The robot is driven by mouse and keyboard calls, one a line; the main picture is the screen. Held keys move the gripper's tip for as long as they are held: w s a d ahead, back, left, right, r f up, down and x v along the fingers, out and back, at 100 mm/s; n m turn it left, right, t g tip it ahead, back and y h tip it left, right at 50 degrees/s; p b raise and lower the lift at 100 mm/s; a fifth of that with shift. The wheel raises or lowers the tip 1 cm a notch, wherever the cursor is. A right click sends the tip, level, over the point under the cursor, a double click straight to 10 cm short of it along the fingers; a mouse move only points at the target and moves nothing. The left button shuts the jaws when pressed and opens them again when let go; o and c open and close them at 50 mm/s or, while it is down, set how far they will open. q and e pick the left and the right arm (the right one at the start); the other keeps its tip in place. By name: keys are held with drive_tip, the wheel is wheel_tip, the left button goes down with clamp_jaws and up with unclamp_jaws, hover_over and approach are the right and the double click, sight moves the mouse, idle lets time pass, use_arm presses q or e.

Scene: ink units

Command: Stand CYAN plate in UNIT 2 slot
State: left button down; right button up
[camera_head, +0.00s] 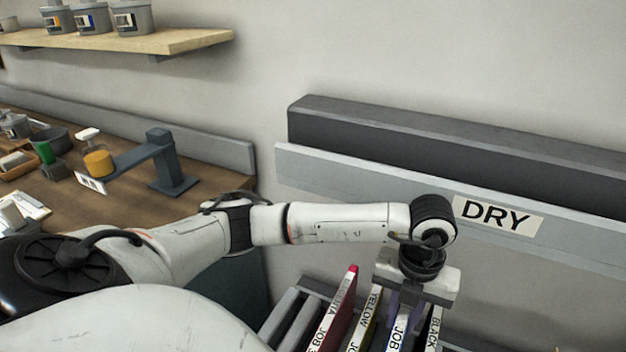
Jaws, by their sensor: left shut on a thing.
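My left gripper (412,298) points down into a rack at the bottom of the view. It is shut on a plate marked JOB (397,338); the gripper covers the upper part of that label, so the colour word cannot be read. A magenta plate (341,312) and a yellow plate (367,316) stand to its left, and a plate marked BLACK (434,330) stands to its right. No face that is clearly cyan shows. No UNIT 2 label or slot is in view. My right gripper is not in view.
The plate rack's grey bars (282,318) show at bottom left of the plates. A grey rail marked DRY (400,183) runs along the wall behind the gripper. A brown workbench (120,222) with a grey stand (165,165) lies left. A shelf (185,40) holds several tubs.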

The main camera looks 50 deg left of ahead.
use_arm(q)
drive_tip(key=shift+f, duration=0.1)
idle(0.3)
drive_tip(key=shift+f+b, duration=0.35)
drive_tip(key=shift+f, duration=0.25)
wheel_tip(320, 180, down, 8)
drive_tip(key=b, duration=0.5)
drive_tip(key=shift+f, duration=0.15)
drive_tip(key=shift+b, duration=0.3)
drive_tip(key=shift+f, duration=0.1)
